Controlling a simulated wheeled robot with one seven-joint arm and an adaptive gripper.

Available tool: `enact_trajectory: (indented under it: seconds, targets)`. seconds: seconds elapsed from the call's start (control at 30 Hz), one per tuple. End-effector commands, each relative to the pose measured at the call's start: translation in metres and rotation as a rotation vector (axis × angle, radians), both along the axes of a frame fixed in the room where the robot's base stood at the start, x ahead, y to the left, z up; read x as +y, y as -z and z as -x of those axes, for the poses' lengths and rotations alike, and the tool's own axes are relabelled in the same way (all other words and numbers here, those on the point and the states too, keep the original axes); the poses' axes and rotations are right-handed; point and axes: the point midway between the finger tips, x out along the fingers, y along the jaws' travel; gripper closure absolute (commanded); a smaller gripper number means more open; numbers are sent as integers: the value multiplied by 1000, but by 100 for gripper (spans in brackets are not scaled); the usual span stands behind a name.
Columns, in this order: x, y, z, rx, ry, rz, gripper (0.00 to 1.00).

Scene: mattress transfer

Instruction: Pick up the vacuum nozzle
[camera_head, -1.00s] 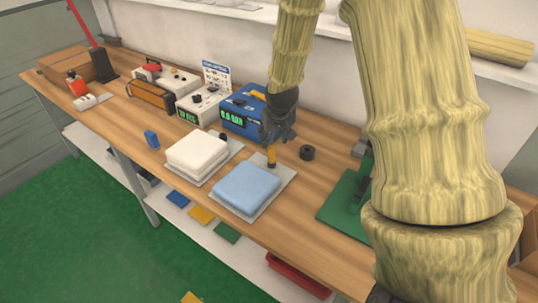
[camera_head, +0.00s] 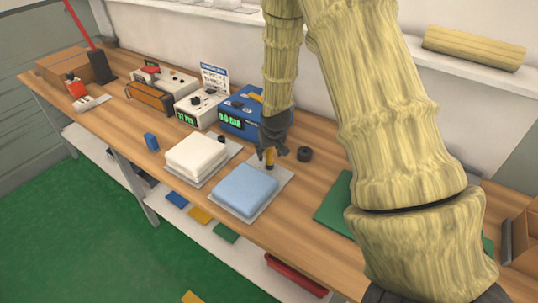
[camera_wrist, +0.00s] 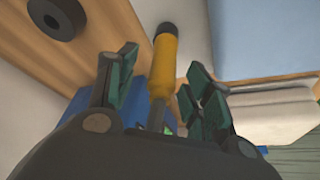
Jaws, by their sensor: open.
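The vacuum nozzle (camera_wrist: 163,66) is a yellow cylinder with a dark cap and a thin grey shaft. In the head view the nozzle (camera_head: 269,159) stands by the back corner of the grey plate (camera_head: 284,176) under the light-blue mattress (camera_head: 246,189), partly hidden by my gripper. My gripper (camera_head: 270,154) is over it, pointing down. In the wrist view my gripper (camera_wrist: 162,70) is open, with a green-padded finger on each side of the nozzle. A gap shows on both sides, so the fingers appear apart from it.
A white mattress block (camera_head: 196,152) lies on another plate to the left. A black ring (camera_head: 304,154) is close at the right of my gripper. A blue unit with a display (camera_head: 238,114) stands just behind. A green mat (camera_head: 333,206) lies further right.

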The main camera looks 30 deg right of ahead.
Motion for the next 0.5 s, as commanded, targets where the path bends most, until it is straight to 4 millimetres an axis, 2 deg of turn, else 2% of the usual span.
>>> enact_trajectory:
  seconds: [0.23,0.5]
  targets:
    - [-2,16,-6,1,-1,0,49]
    - [-2,18,-8,-1,-1,1,49]
